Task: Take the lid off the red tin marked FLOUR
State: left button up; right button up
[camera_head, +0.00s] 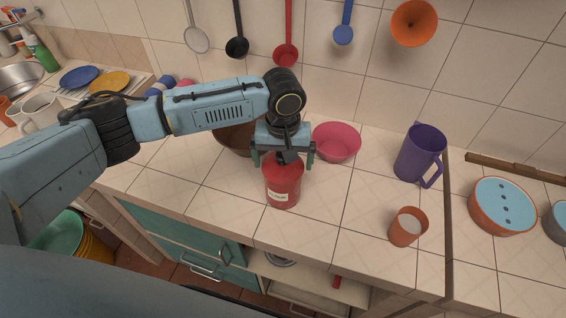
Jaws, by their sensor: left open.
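The red tin (283,190) with a pale label stands upright on the tiled counter, near its front edge. My left gripper (285,163) points down over the top of the tin. Its fingers are open, one on each side of the tin's top. My right gripper is not in view.
A pink bowl (337,142) and a brown bowl (235,139) stand behind the tin. A purple pitcher (418,153) and an orange cup (407,227) stand to the right. Counter between the tin and the cup is clear. Utensils hang on the wall.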

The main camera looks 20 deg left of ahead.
pick_arm(q)
jog(key=c, duration=0.7)
jog(key=shift+r, duration=0.1)
